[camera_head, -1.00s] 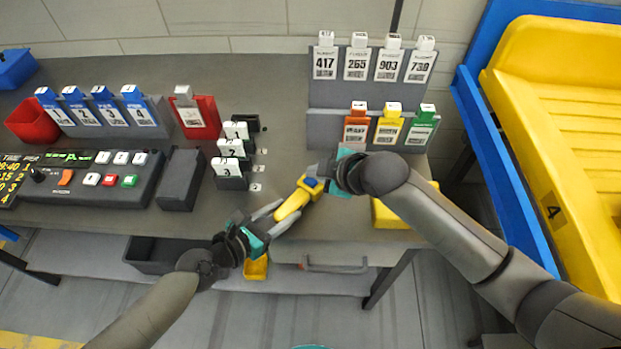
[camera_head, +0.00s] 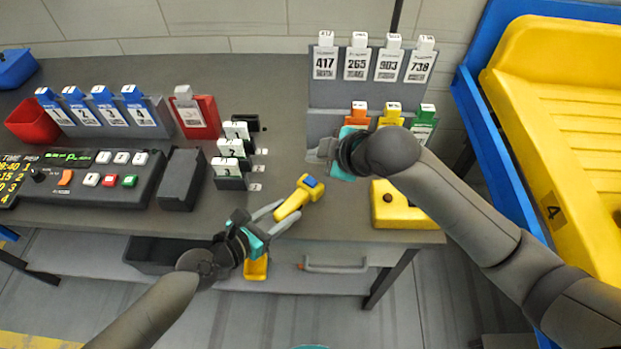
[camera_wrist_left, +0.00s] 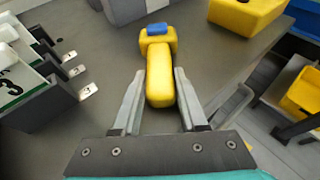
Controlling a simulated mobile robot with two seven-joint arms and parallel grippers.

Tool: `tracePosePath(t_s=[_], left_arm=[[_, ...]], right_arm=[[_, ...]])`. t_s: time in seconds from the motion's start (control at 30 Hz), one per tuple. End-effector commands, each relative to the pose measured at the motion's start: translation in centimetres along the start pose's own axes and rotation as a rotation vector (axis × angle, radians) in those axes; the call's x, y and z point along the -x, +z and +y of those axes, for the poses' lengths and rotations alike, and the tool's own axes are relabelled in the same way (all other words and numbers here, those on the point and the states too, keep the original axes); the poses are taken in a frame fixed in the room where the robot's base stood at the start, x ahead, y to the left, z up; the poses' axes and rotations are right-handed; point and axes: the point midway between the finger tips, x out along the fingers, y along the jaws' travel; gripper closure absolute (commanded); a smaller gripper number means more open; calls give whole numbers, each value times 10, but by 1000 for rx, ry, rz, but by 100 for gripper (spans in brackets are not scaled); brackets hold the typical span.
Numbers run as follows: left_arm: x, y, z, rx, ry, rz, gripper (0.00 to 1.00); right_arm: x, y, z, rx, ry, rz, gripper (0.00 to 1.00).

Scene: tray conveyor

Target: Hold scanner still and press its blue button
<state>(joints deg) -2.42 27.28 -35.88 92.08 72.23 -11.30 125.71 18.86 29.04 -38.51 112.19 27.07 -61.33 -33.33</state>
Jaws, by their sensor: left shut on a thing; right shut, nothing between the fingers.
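The yellow scanner (camera_head: 296,198) is held by its handle above the front part of the table. Its blue button (camera_head: 311,182) is on the head end, facing up and uncovered. My left gripper (camera_head: 272,218) is shut on the scanner handle. In the left wrist view the two fingers (camera_wrist_left: 160,105) flank the yellow handle (camera_wrist_left: 160,78), and the blue button (camera_wrist_left: 161,29) shows at the far end. My right gripper (camera_head: 318,152) is shut and empty. It is apart from the scanner, above and slightly right of the button, in front of the tag rack.
A yellow block with a dark round spot (camera_head: 402,207) sits right of the scanner. Numbered tag holders (camera_head: 230,165) stand to the left. The tag rack (camera_head: 322,95) stands behind. A yellow tray chute with blue rails (camera_head: 560,120) is at the right.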

Motion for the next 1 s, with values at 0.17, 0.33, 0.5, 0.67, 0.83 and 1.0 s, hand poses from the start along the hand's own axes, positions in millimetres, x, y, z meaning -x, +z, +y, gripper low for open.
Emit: tracePosePath(t_s=[0.17,0.33,0.5,0.67,0.83,1.0], left_arm=[[0,0,0,0,0,0,100],[0,0,0,0,0,0,100],[0,0,0,0,0,0,39],[0,0,0,0,0,0,23],[0,0,0,0,0,0,23],[5,0,0,1,0,0,23]], right_arm=[[0,0,0,0,0,0,100],[0,0,0,0,0,0,100],[0,0,0,0,0,0,100],[0,0,0,0,0,0,100],[0,0,0,0,0,0,100],[0,0,0,0,0,0,100]])
